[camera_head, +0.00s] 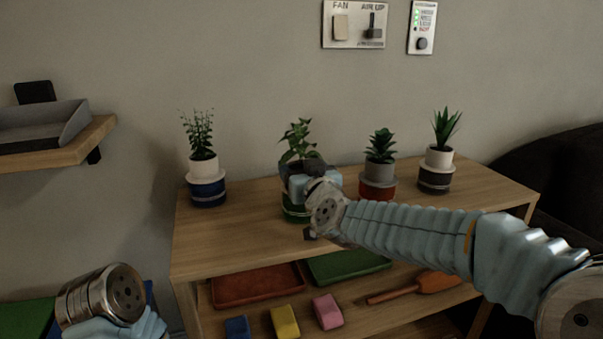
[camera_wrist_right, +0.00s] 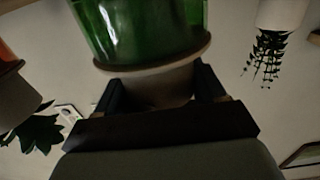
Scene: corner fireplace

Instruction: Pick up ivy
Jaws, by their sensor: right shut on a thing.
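The ivy, which I take to be the leafy green plant (camera_head: 297,142), stands in a pot with a green base (camera_head: 294,212) on the wooden shelf top. My right gripper (camera_head: 297,172) is in front of it and partly hides the pot. In the right wrist view, which is upside down, my dark fingers (camera_wrist_right: 160,95) are shut on either side of the pale pot (camera_wrist_right: 158,82), just above the rim of the green base (camera_wrist_right: 140,30). The leaves are hidden there. My left gripper's fingers are not in view; only metal parts of my left arm show at the lower left.
A blue-based plant (camera_head: 201,160) stands to the left; a red-based succulent (camera_head: 379,168) and a black-based spiky plant (camera_head: 440,150) stand to the right. The wooden shelf (camera_head: 225,235) has clear top space at its front left. Trays and coloured blocks (camera_head: 284,322) lie below.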

